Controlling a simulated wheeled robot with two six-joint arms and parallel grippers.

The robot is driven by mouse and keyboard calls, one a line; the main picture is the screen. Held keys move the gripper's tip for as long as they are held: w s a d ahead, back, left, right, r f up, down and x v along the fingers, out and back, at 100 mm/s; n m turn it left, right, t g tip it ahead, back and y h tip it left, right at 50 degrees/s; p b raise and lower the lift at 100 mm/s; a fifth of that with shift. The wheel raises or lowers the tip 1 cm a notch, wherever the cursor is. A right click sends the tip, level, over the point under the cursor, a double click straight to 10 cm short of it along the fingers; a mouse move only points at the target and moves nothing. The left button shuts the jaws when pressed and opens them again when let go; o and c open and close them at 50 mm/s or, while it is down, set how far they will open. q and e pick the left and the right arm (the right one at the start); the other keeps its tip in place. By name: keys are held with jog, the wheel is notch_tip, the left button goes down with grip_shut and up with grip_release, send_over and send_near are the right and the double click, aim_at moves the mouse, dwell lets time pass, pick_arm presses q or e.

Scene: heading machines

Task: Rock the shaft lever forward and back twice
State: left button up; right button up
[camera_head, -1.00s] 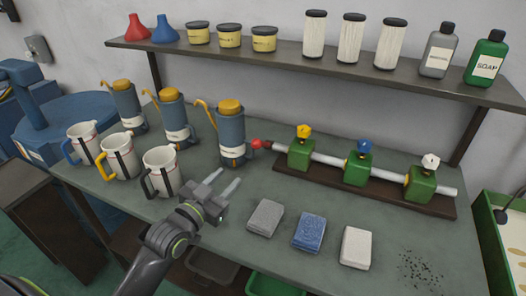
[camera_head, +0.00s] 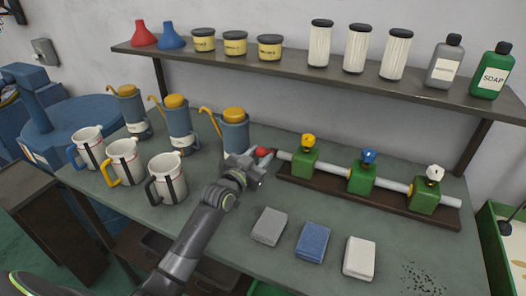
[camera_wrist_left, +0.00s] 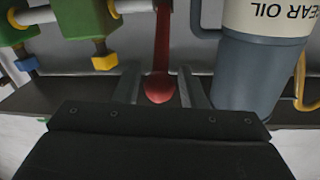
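The red shaft lever shows its round knob (camera_head: 263,152) at the left end of the grey shaft (camera_head: 392,186), in the head view. In the left wrist view its red arm and ball knob (camera_wrist_left: 159,88) lie between the two fingers of my left gripper (camera_wrist_left: 161,90), with a gap visible on each side. My left gripper (camera_head: 254,164) is open and reaches to the knob from the near side, partly hiding the lever in the head view. My right gripper is not in view.
A grey oil can (camera_head: 235,132) stands close left of the lever; it shows large beside the fingers in the wrist view (camera_wrist_left: 252,75). Green blocks (camera_head: 305,164) carry the shaft. Mugs (camera_head: 167,182) stand left and sponges (camera_head: 269,226) lie in front. A shelf (camera_head: 285,68) runs above.

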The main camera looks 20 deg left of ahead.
pick_arm(q)
jog(key=shift+w+d, duration=0.15)
jog(key=shift+w, duration=0.95)
jog(key=shift+c, duration=0.3)
grip_shut()
